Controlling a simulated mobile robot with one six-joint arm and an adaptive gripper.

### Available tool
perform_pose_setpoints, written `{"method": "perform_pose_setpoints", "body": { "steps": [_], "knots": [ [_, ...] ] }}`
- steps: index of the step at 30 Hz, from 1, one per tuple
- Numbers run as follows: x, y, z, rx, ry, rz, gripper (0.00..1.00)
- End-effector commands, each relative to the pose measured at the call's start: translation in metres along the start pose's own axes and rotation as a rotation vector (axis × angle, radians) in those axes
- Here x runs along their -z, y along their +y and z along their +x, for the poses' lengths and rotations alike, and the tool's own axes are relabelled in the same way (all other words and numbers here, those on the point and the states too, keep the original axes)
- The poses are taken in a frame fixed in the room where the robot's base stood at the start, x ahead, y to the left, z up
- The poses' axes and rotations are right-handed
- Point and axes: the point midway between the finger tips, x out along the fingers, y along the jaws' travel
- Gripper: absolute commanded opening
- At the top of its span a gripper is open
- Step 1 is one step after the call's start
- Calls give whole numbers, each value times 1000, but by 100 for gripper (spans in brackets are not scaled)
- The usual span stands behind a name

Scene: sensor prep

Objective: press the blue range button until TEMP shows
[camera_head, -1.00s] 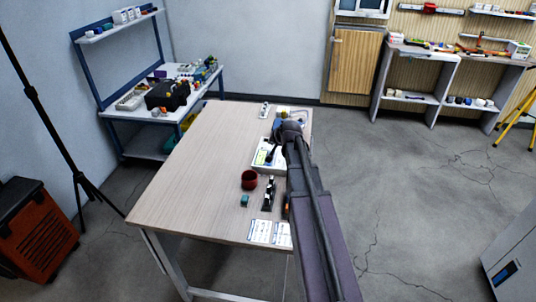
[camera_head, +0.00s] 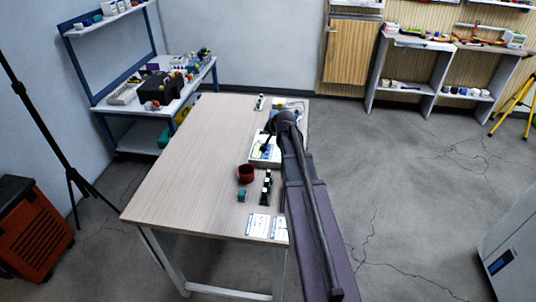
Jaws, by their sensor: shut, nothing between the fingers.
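A white device (camera_head: 256,161) with a small greenish-yellow display lies on the wooden table, left of my arm. The display text is too small to read. I cannot make out the blue range button; my arm and gripper cover part of the device. My gripper (camera_head: 265,149) is small and dark, shut and empty, and points down over the device. Whether it touches the device cannot be told from this view.
A dark red cup (camera_head: 246,173), a teal block (camera_head: 242,195), a black holder with white-topped items (camera_head: 266,188) and printed cards (camera_head: 258,225) are nearer on the table (camera_head: 190,165). A small item (camera_head: 260,102) stands at the far edge. The table's left half is clear.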

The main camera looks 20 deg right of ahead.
Motion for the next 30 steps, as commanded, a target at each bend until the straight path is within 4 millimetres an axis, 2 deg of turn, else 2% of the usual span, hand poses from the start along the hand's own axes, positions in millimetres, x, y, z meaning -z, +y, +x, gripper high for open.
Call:
{"method": "perform_pose_setpoints", "body": {
  "steps": [21, 30],
  "knots": [
    [-30, 32, 42, -1, 1, 1, 0],
    [-39, 40, 54, -1, 1, 1, 0]
  ]
}}
